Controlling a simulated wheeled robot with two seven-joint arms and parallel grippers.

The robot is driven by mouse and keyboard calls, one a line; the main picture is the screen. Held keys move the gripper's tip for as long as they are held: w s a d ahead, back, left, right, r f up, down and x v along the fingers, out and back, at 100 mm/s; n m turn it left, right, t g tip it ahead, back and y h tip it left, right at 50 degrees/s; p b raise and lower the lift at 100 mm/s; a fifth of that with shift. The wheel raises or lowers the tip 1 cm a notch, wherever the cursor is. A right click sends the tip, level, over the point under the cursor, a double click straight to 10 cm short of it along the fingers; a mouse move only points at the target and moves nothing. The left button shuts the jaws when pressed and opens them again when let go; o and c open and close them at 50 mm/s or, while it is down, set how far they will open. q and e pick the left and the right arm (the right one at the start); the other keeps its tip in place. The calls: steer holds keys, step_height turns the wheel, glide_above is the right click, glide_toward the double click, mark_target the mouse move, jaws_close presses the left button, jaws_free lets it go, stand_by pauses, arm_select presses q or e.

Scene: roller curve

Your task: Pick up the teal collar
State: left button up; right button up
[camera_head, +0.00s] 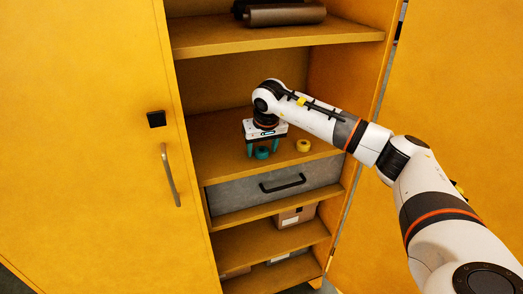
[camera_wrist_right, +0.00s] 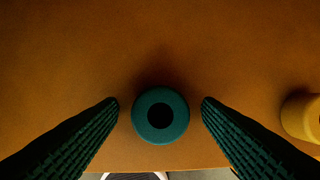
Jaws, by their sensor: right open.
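The teal collar (camera_head: 262,153) stands on the middle shelf of the yellow cabinet, near the shelf's front edge. In the right wrist view the teal collar (camera_wrist_right: 160,116) is a ring with a dark hole, seen from above. My right gripper (camera_head: 263,151) reaches down over it. Its two ridged fingers (camera_wrist_right: 160,108) are open, one on each side of the collar, with a gap visible on both sides. Whether the fingertips are level with the collar is hard to tell. My left gripper is not in view.
A yellow collar (camera_head: 303,145) stands to the right on the same shelf (camera_head: 215,150). A grey drawer (camera_head: 240,190) with a dark handle is below. The upper shelf (camera_head: 280,37) holds dark cylinders (camera_head: 285,14). Boxes (camera_head: 295,215) sit lower down. The cabinet doors are open on both sides.

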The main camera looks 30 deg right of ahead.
steer(key=c, duration=1)
steer(key=shift+c, duration=0.2)
steer(key=shift+r, duration=0.15)
